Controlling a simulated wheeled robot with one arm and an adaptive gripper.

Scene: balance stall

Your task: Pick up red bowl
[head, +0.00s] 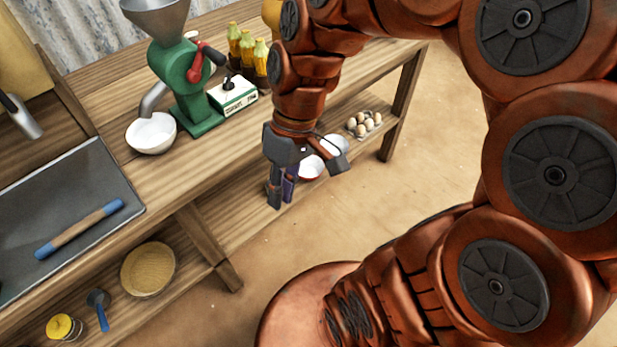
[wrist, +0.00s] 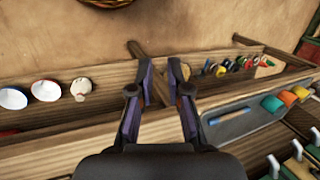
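A bowl with a white inside and a red outer side (head: 312,168) sits on the lower shelf in the head view, partly hidden behind my gripper. In the wrist view a white-lined bowl with a reddish edge (wrist: 45,90) shows at the far left; it is probably the same bowl. My gripper (head: 281,194) points down beside the bench, to the left of the bowl in the head view. In the wrist view my gripper (wrist: 162,68) has its fingers apart with nothing held between them. A wooden post shows beyond the gap.
A green grinder (head: 190,90), a white bowl (head: 151,134) and bottles (head: 247,50) stand on the bench top (head: 185,185). The floor (head: 430,130) at right is clear.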

